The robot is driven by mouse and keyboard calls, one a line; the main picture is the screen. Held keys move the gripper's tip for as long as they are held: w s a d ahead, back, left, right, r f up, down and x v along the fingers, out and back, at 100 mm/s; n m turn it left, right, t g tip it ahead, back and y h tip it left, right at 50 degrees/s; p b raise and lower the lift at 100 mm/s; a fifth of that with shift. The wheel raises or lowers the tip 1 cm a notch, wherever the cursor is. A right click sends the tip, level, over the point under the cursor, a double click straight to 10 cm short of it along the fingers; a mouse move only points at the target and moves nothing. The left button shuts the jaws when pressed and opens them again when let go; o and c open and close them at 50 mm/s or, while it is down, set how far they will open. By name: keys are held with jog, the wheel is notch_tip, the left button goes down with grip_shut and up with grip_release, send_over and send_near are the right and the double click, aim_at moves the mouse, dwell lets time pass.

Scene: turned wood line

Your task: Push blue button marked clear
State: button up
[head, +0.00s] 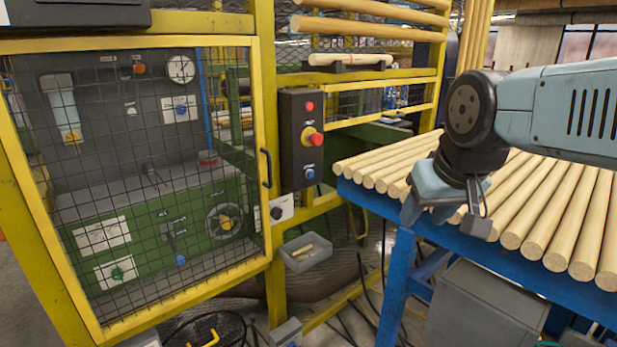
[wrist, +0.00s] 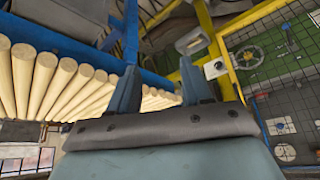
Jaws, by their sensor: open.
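A dark control box (head: 290,150) is fixed to the yellow post in the head view. It carries a small red button at the top, a red mushroom button on a yellow collar (head: 312,138), and a blue button (head: 309,173) at the bottom. Any marking on the blue button is too small to read. My gripper (head: 445,216) is open and empty, pointing down over the rod table, right of the box and apart from it. In the wrist view, my gripper's two fingers (wrist: 158,78) are spread with nothing between them; I cannot make out the blue button there.
Wooden rods (head: 540,200) lie on a blue table (head: 375,203) under my arm. A yellow-framed mesh door (head: 262,75) encloses a green machine with other blue knobs. A black knob on a white plate (head: 284,209) and a grey tray (head: 306,260) sit below the box.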

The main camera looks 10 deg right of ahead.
grip_shut()
dwell(1.4)
